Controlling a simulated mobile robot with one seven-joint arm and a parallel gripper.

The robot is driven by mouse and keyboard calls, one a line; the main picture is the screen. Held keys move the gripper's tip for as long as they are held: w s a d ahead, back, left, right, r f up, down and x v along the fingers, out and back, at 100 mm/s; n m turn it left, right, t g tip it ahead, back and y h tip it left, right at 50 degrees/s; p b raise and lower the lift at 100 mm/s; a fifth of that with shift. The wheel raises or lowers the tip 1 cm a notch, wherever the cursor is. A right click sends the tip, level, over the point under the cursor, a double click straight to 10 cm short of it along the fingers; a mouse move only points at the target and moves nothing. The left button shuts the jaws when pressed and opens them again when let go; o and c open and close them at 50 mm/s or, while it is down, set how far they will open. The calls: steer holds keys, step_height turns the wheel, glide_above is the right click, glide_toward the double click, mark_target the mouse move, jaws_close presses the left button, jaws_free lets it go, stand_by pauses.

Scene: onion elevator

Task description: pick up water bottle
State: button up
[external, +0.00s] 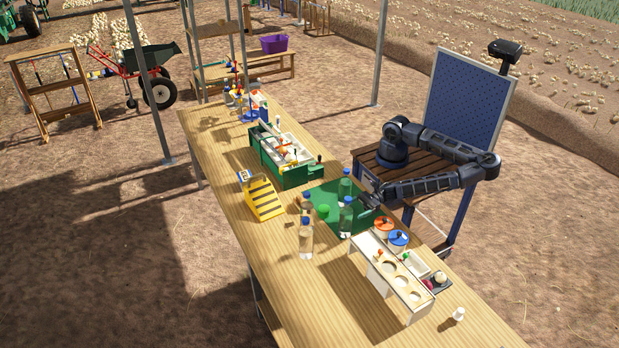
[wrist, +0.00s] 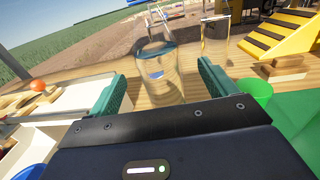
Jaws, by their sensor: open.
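Several clear water bottles with blue caps stand upright on the long table: a front one (external: 306,240), one behind it (external: 307,204), one by my gripper (external: 346,217) and one farther back (external: 345,188). My gripper (external: 367,201) is open and reaches in low from the right. In the wrist view, a clear bottle (wrist: 161,72) shows in the gap between the green fingers, its cap out of frame. I cannot tell which bottle in the external view it is, or whether the fingers touch it.
A green cup (external: 323,211) and a green mat (external: 325,191) lie near the bottles. A yellow-black stepped ramp (external: 263,198) stands to the left. Bare tabletop lies in front of the bottles.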

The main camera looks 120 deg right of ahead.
mark_target(341, 216)
steer(key=shift+w+a, duration=0.2)
steer(key=shift+w, duration=1.7)
steer(key=shift+w+a, duration=0.2)
steer(key=shift+w, duration=1.7)
steer(key=c, duration=1.5)
